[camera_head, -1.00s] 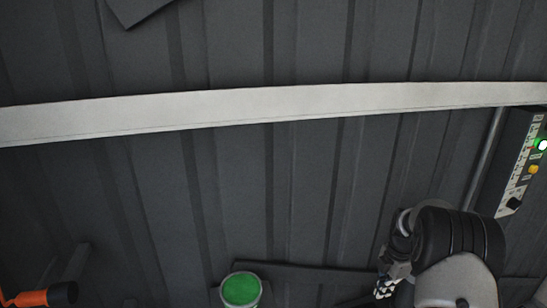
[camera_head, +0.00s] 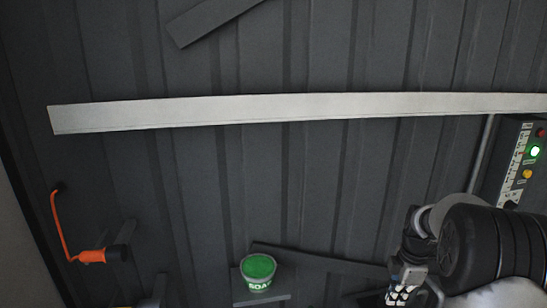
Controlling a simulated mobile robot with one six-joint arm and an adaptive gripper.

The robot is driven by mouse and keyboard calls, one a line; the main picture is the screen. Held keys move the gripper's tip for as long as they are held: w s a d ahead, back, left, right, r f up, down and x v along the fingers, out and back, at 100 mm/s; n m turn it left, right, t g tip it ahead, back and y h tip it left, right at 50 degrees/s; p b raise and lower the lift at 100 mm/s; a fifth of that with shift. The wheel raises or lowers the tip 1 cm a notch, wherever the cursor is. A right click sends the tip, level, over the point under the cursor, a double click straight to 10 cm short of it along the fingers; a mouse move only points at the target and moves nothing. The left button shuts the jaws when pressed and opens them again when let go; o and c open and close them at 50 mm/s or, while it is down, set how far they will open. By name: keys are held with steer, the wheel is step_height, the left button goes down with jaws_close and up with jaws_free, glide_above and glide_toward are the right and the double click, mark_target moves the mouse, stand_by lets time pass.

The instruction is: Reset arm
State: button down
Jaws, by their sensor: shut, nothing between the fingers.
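My gripper (camera_head: 402,291) is at the lower right of the head view, at the end of my dark, bulky arm. Its fingers are small and partly cut by the bottom edge of the picture. They look closed, with nothing held between them. My gripper is to the right of a green-topped can, apart from it, and below and left of the control panel.
A pale strip (camera_head: 290,109) runs across the dark corrugated wall (camera_head: 310,180). A green can (camera_head: 259,272) stands on a small ledge. An orange crank handle (camera_head: 88,256) is at left. A control panel (camera_head: 516,165) with a lit green lamp is at right.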

steer(key=s+a+r+m+t, duration=0.1)
steer(key=s+a+r+m, duration=0.3)
steer(key=s+a+r, duration=0.3)
steer(key=s+a+r+m+t, duration=0.1)
steer(key=s+a+r+m, duration=0.3)
steer(key=r, duration=0.5)
steer(key=s+a+m+t, duration=0.1)
steer(key=s+a+m, duration=0.3)
steer(key=s, duration=0.5)
steer(key=s+a+m, duration=0.4)
steer(key=s, duration=0.6)
steer(key=shift+s+r+m+t, duration=0.25)
steer(key=shift+r+m+t, duration=0.15)
